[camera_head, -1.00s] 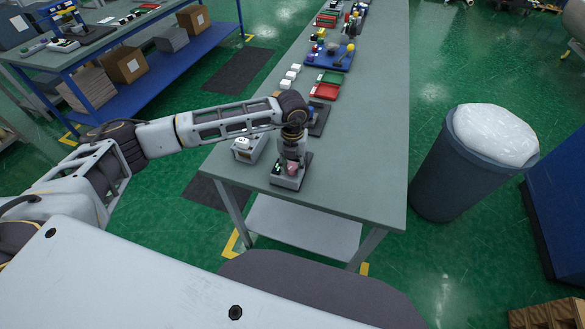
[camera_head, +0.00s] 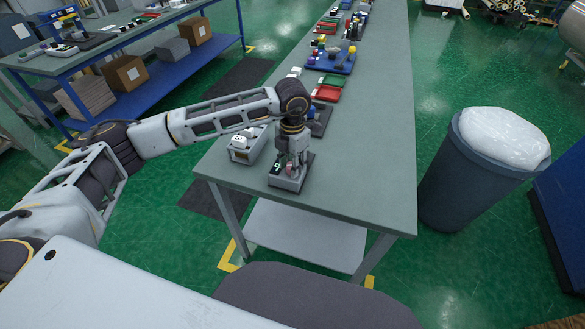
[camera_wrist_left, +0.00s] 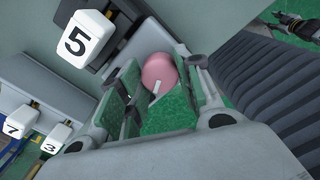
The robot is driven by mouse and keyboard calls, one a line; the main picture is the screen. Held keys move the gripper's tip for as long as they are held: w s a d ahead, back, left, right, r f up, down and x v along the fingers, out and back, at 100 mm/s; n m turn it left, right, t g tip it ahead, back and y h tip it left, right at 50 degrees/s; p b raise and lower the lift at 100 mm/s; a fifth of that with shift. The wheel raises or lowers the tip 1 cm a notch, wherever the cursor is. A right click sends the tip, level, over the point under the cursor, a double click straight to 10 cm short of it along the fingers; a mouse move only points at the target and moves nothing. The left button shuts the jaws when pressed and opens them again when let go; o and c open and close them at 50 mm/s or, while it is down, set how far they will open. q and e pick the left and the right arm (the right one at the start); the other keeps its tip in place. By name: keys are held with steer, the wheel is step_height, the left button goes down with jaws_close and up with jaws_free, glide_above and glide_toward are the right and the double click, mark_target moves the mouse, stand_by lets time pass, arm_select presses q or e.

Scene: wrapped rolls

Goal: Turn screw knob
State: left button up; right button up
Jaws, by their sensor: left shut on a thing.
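The pink round screw knob (camera_wrist_left: 158,72) sits between the fingers of my left gripper (camera_wrist_left: 155,97) in the left wrist view. A small white mark shows at its lower edge. In the head view, the left gripper (camera_head: 291,160) points down over the small grey device (camera_head: 286,181) near the table's front end. The gripper is shut on the pink knob, and its fingers partly hide the knob there. My right gripper is not in view.
A grey box with a white top (camera_head: 247,143) stands just left of the device. White blocks numbered 5 (camera_wrist_left: 87,38), 7 (camera_wrist_left: 18,122) and 3 (camera_wrist_left: 55,139) show in the wrist view. Coloured trays (camera_head: 328,93) lie farther along the table (camera_head: 370,150). The table's right side is clear.

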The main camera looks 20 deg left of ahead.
arm_select(q)
steer(key=m+b, duration=0.2)
steer(key=shift+m, duration=0.3)
steer(key=shift+w+m+b, duration=0.1)
steer(key=shift+m+b, duration=0.6)
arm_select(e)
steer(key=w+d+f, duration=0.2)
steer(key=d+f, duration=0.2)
arm_select(q)
steer(key=m+b, duration=0.6)
steer(key=m, duration=0.1)
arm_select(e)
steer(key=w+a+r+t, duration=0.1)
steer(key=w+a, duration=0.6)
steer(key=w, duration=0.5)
arm_select(q)
steer(key=shift+m, duration=0.5)
steer(key=m+b, duration=0.2)
steer(key=m, duration=0.1)
steer(key=shift+m+b, duration=0.4)
steer(key=shift+r+m+b, duration=0.15)
steer(key=shift+m+b, duration=0.5)
steer(key=shift+m, duration=0.55)
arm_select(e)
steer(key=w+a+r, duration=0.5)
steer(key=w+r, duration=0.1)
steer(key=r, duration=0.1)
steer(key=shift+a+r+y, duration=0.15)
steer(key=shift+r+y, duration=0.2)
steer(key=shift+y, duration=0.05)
